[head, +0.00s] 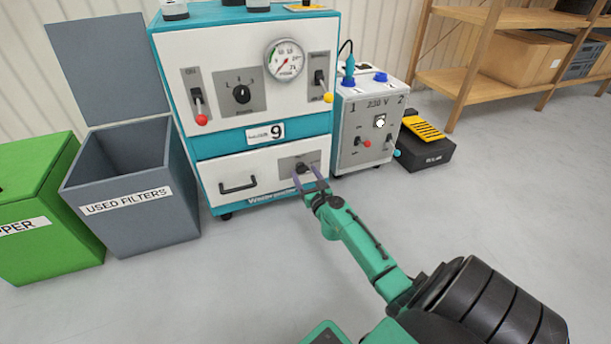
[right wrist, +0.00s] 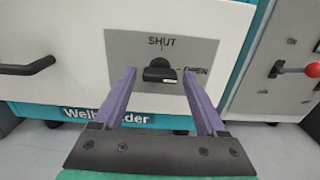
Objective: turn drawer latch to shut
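The drawer latch (right wrist: 160,71) is a black knob on a grey plate (right wrist: 120,45) on the white drawer front (head: 215,172). The plate is marked SHUT above the knob; a second word at its right is too small to read surely. The knob's handle looks to lie sideways, not up toward SHUT. My right gripper (right wrist: 160,82) is open in front of the latch, one purple finger on each side of the knob. I cannot tell whether the fingers touch it. In the head view the right gripper (head: 311,178) partly covers the latch (head: 302,168). My left gripper is not in view.
The drawer has a black handle (head: 239,185). A grey control box (head: 345,140) with a red-tipped lever stands close at the right. An open grey bin (head: 125,225) and a green bin (head: 50,245) stand at the left. The floor in front is clear.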

